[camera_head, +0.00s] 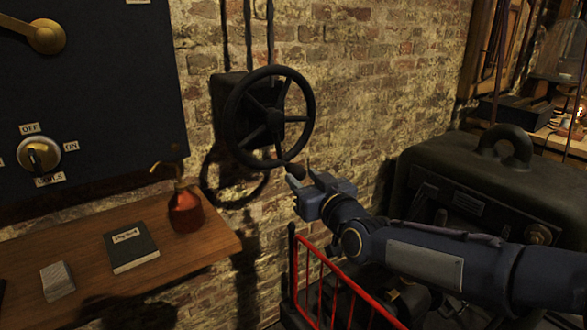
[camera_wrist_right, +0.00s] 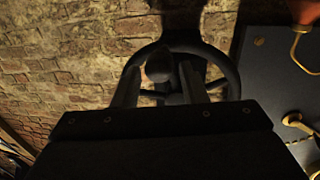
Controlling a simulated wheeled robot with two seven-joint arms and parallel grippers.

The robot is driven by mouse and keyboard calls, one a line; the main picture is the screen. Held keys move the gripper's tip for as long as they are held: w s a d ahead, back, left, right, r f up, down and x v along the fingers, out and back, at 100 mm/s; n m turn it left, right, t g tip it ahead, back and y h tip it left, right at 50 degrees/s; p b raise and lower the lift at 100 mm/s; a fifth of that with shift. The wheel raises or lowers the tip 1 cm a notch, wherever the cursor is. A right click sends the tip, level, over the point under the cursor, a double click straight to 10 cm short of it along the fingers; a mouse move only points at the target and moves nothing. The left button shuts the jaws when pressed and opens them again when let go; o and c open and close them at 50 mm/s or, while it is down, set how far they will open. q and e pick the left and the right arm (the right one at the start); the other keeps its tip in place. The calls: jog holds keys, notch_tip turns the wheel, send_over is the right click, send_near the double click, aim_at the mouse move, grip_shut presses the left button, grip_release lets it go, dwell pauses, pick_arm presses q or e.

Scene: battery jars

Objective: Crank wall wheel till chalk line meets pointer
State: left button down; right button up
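The black spoked wall wheel (camera_head: 268,117) is mounted on the brick wall in the head view. Its dark, round handle knob (camera_head: 297,170) is at the lower right of the rim. My right gripper (camera_head: 300,182) is just below and beside this knob. In the right wrist view, the wheel (camera_wrist_right: 229,72) is ahead and the knob (camera_wrist_right: 159,65) shows between two fingers set apart, with gaps on both sides. The right gripper looks open around or just short of the knob; exact depth is unclear. I cannot make out a chalk line or pointer. My left gripper is out of view.
A wooden shelf (camera_head: 190,240) below left holds a red bottle (camera_head: 186,210), a dark notebook (camera_head: 131,246) and a grey block (camera_head: 57,281). A dark switch panel (camera_head: 100,90) is at left. A red railing (camera_head: 345,285) and a large dark machine (camera_head: 480,190) flank my right arm.

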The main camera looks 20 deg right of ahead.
aim_at(293, 169)
jog(key=w, duration=0.2)
jog(key=w+a, duration=0.1)
jog(key=w, duration=0.2)
jog(key=shift+w+f, duration=0.1)
jog(key=shift+w, duration=0.15)
grip_shut()
